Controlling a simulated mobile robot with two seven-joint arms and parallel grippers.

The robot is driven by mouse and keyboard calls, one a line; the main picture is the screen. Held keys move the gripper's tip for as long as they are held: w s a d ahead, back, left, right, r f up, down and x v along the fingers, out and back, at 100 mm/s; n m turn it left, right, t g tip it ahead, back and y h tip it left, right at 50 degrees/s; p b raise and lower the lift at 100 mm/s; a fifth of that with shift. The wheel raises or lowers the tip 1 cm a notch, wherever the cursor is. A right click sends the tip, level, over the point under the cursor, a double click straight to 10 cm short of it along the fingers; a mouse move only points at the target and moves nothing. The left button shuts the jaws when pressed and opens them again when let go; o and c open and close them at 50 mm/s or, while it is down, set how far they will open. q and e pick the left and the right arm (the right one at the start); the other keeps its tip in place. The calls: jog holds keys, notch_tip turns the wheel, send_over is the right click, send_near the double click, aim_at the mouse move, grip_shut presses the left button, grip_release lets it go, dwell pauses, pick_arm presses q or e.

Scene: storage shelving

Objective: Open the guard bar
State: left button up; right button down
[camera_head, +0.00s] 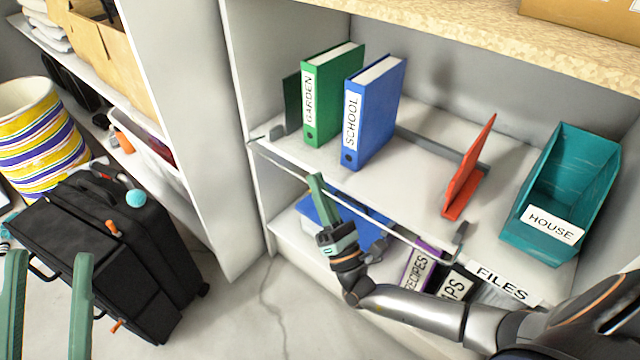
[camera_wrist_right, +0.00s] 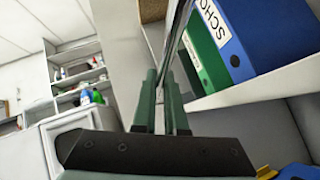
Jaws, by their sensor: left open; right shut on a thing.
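The guard bar (camera_head: 408,238) is a thin metal rod running along the front edge of the shelf that holds the binders. It reaches from a bracket at the left wall to a grey holder (camera_head: 460,238) near the FILES label. My right gripper (camera_head: 318,182) is at the bar's left-middle part, below the blue SCHOOL binder, and is shut on it. In the right wrist view the bar (camera_wrist_right: 177,35) runs up from between the fingers (camera_wrist_right: 163,95); the exact contact is hard to see. My left gripper (camera_head: 50,256) is open and empty at the lower left, away from the shelf.
A green GARDEN binder (camera_head: 328,95), the blue SCHOOL binder (camera_head: 373,110), a red bookend (camera_head: 468,175) and a teal HOUSE file box (camera_head: 570,180) stand behind the bar. More binders sit below. A black suitcase (camera_head: 100,250) and striped basket (camera_head: 40,140) stand at left.

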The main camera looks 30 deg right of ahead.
jog(key=shift+f+n+y, duration=0.1)
jog(key=shift+n+y, duration=0.4)
jog(key=c, duration=1)
grip_release()
jog(key=shift+s+f, duration=0.1)
jog(key=v, duration=1.2)
jog(key=shift+f, duration=0.2)
